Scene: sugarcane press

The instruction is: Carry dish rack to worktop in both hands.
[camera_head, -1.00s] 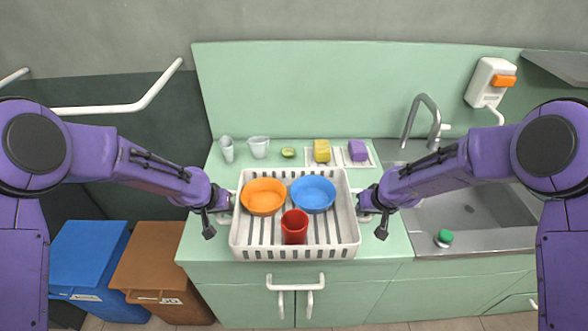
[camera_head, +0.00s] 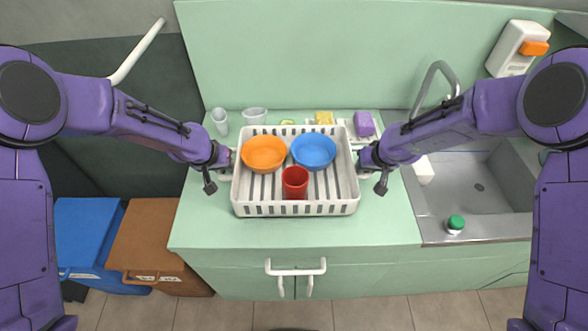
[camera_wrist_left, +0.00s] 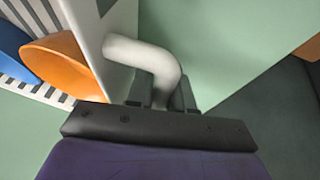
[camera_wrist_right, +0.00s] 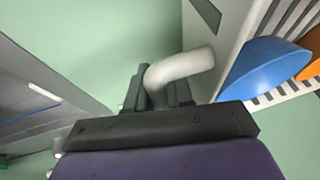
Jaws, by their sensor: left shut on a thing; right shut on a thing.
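The white dish rack (camera_head: 240,209) is over the green worktop (camera_head: 300,235); I cannot tell whether its base touches. It looks level and holds an orange bowl (camera_head: 263,154), a blue bowl (camera_head: 314,151) and an upright red cup (camera_head: 295,183). My left gripper (camera_head: 226,168) is shut on the rack's left handle, which shows in the left wrist view (camera_wrist_left: 145,58). My right gripper (camera_head: 367,168) is shut on the right handle, which shows in the right wrist view (camera_wrist_right: 178,68). The rack's underside is hidden.
Behind the rack are two whitish cups (camera_head: 220,121) (camera_head: 254,116), a yellow sponge (camera_head: 324,118) and a purple block (camera_head: 364,124). The sink (camera_head: 475,190) and tap (camera_head: 436,85) are on the right. The worktop strip in front of the rack is clear. Blue (camera_head: 87,235) and brown (camera_head: 148,245) bins stand at left.

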